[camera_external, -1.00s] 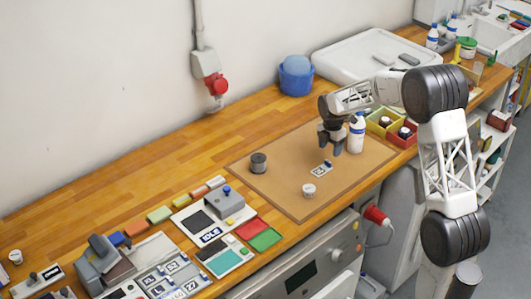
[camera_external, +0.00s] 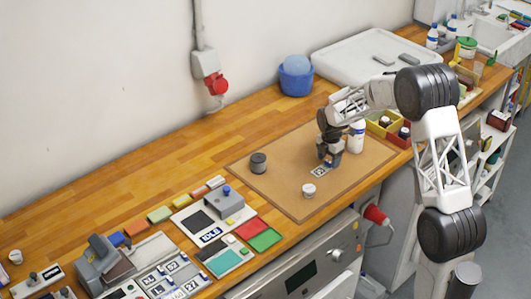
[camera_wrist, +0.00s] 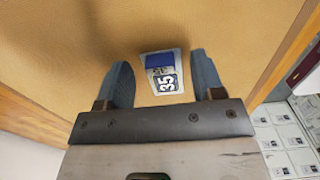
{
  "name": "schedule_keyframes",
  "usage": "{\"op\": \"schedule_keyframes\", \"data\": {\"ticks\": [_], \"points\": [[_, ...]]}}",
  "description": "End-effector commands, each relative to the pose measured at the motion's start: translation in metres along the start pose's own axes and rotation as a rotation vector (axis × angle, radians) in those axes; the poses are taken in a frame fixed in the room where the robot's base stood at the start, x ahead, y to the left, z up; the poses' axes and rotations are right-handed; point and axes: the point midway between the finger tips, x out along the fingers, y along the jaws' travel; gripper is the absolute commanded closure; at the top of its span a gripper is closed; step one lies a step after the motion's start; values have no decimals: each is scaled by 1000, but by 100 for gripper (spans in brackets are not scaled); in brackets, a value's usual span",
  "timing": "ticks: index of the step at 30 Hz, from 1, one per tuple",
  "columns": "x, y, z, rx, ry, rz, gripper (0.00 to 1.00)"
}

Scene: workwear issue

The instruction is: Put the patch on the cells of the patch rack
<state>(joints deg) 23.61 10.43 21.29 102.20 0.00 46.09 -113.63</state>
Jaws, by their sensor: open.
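The patch (camera_external: 319,171) is a small white plate with dark digits on the brown mat. In the wrist view the patch (camera_wrist: 168,84) reads "35" and has a blue part at its far end. My gripper (camera_external: 330,164) is low over the mat at the patch and hides part of it. In the wrist view my gripper (camera_wrist: 163,78) is open, with one finger on each side of the patch and gaps between. What seems to be the patch rack (camera_external: 150,283), a pale board with labelled cells, lies at the lower left; several cells hold white labels.
On the brown mat (camera_external: 270,188) stand a dark jar (camera_external: 258,163) and a small white pot (camera_external: 308,190). A white bottle (camera_external: 356,137) stands close right of my gripper. A grey device (camera_external: 225,203) and coloured plates (camera_external: 265,238) lie between mat and rack.

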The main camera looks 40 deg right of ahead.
Motion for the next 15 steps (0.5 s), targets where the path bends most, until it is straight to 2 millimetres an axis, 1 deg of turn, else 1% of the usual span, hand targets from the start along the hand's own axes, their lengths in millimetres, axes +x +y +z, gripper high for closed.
{"op": "schedule_keyframes", "data": {"ticks": [1,5,15], "points": [[5,0,0,0,1,-2,38],[12,0,0,0,0,0,38],[13,0,0,0,0,0,38]]}}
